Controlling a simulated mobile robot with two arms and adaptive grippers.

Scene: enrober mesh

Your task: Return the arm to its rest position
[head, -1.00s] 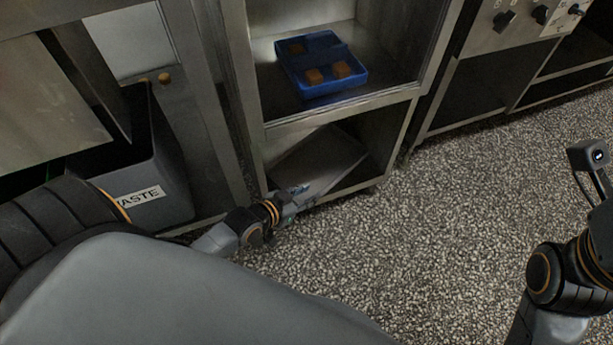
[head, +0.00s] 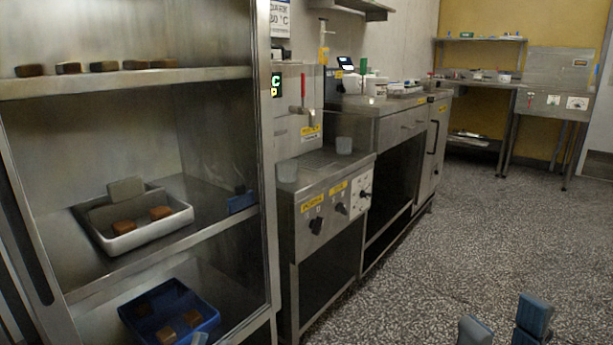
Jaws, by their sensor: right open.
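My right gripper (head: 504,324) shows at the bottom right of the head view, only as blue-grey fingertips with a gap between them. It is open and has nothing between its fingers, over the speckled floor. My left gripper (head: 200,339) shows only as a small grey tip at the bottom edge, in front of the blue tray on the rack. Whether it is open or shut cannot be seen. The rest of both arms is out of view.
A metal rack (head: 262,160) stands at the left with brown pieces on its top shelf. A white tray (head: 150,238) and a blue tray (head: 140,327) sit lower. A machine with knobs (head: 300,180) stands beside it. The floor (head: 460,240) at right is clear.

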